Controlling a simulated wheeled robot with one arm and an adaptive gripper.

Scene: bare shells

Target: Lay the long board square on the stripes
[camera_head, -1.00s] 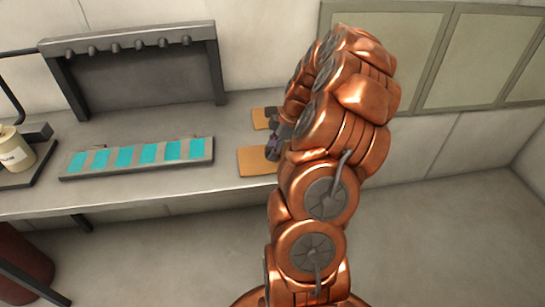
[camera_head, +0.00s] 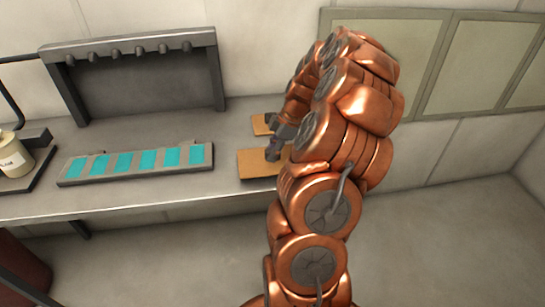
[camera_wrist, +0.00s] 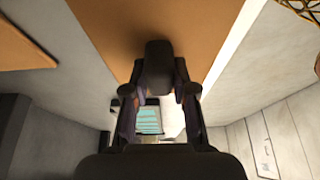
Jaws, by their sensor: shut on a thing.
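A flat orange-brown board (camera_head: 257,166) lies at the front of the grey counter, beside my arm, which hides its right part. My gripper (camera_head: 274,150) reaches down at the board and is shut on it. In the wrist view the fingers (camera_wrist: 158,85) meet at the edge of this board (camera_wrist: 140,18), which runs out of view at the top. A second orange-brown board (camera_head: 261,125) lies behind; a board also shows at the left of the wrist view (camera_wrist: 20,48). Teal stripes (camera_head: 148,160) cross a long grey tray (camera_head: 62,182) to the left.
A dark rack with a row of knobs (camera_head: 135,48) stands behind the striped tray. A cream canister (camera_head: 14,156) stands on a dark base at the far left. The counter is clear between tray and boards. A panelled frame (camera_head: 445,55) is on the wall at right.

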